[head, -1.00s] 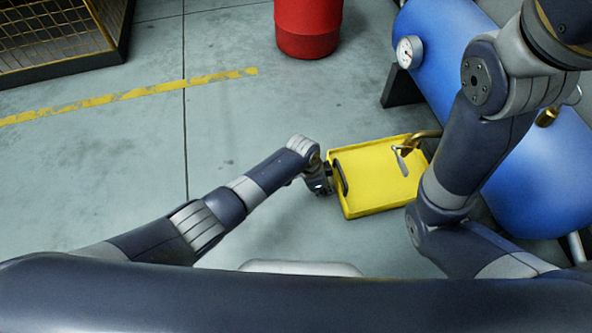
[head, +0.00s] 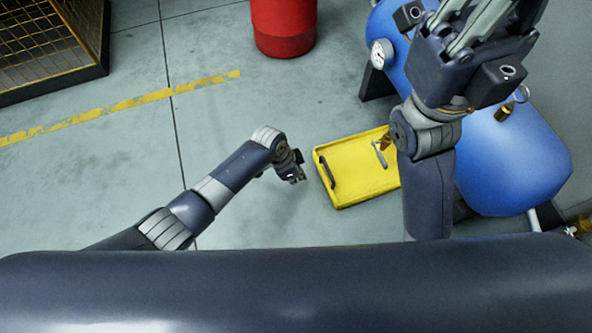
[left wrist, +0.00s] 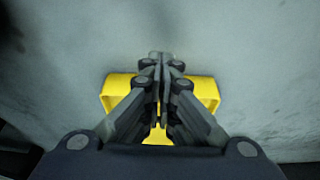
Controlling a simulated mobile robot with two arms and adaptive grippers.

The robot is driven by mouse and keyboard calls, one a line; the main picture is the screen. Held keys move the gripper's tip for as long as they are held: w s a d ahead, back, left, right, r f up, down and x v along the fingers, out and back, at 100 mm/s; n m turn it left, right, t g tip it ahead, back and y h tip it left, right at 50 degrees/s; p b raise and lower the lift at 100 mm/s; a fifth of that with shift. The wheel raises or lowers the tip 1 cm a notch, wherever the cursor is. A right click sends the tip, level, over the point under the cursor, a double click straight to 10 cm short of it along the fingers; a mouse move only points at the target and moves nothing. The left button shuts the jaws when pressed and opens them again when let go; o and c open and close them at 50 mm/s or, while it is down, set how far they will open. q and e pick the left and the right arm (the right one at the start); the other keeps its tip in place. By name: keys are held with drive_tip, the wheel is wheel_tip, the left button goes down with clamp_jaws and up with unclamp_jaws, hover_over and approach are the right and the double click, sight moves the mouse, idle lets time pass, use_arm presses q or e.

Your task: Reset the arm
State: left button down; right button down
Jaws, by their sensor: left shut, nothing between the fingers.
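My left gripper (head: 294,177) is shut and empty, just left of the yellow tray on the floor. In the left wrist view its fingers (left wrist: 160,62) are together, with the yellow tray (left wrist: 208,92) beyond them and partly hidden. The tray (head: 350,190) has a black handle (head: 327,172) on its left side, apart from my gripper. My right gripper (head: 485,35) is raised close to the head camera at the top right. Its fingertips are cut off by the frame edge, so its opening is unclear.
A blue tank (head: 525,150) with a gauge (head: 381,53) stands at the right, partly behind my right arm. A metal lever (head: 378,155) shows over the tray. A red cylinder (head: 283,28) and a mesh cage (head: 50,40) stand behind. The left floor is clear.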

use_arm(q)
drive_tip(key=shift+a+r, duration=0.1)
drive_tip(key=shift+r, duration=0.3)
